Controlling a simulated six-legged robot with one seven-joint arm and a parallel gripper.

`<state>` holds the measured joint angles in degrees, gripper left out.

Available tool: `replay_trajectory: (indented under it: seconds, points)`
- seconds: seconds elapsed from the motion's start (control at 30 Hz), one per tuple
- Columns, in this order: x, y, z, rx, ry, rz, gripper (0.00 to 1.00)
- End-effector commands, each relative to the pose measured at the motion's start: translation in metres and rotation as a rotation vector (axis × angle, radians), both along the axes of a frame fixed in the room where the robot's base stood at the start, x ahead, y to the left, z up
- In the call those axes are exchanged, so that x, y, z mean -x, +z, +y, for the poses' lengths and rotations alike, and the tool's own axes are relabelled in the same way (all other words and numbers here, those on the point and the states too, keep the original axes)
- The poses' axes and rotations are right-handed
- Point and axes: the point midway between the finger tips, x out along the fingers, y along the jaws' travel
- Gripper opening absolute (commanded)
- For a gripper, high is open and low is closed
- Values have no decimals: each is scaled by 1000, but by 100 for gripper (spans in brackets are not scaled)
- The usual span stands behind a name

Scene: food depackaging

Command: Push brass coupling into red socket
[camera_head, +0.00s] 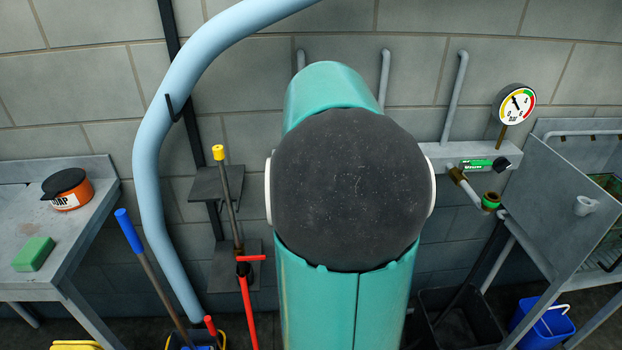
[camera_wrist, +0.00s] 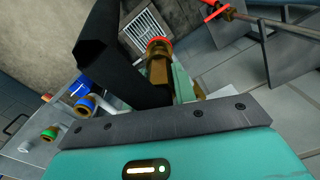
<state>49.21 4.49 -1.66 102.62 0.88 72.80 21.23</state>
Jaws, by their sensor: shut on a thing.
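In the wrist view, my gripper (camera_wrist: 165,78) reaches away from its teal body, with one black finger clearly visible at left. It is shut on a brass piece, which I take as the brass coupling (camera_wrist: 158,70). A red-orange ring (camera_wrist: 158,42) shows at the far end of the brass. I cannot tell whether this ring is the red socket or part of the coupling, nor how far they are engaged. In the head view, my teal and dark grey arm fills the middle and hides the gripper and the coupling.
In the head view, a wall manifold (camera_head: 440,157) holds a gauge (camera_head: 515,103) and green-ringed fitting (camera_head: 491,200). A red-handled lance (camera_head: 245,290) stands left of my arm.

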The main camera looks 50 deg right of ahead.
Motion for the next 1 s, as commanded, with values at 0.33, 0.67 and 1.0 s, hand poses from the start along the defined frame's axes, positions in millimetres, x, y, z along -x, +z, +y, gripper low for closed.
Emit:
replay_trajectory:
  seconds: [0.33,0.67,1.0]
  points:
    - [0,-7,0,1,1,0,0]
    - [0,-11,0,1,0,0,0]
    - [0,-12,0,1,0,0,0]
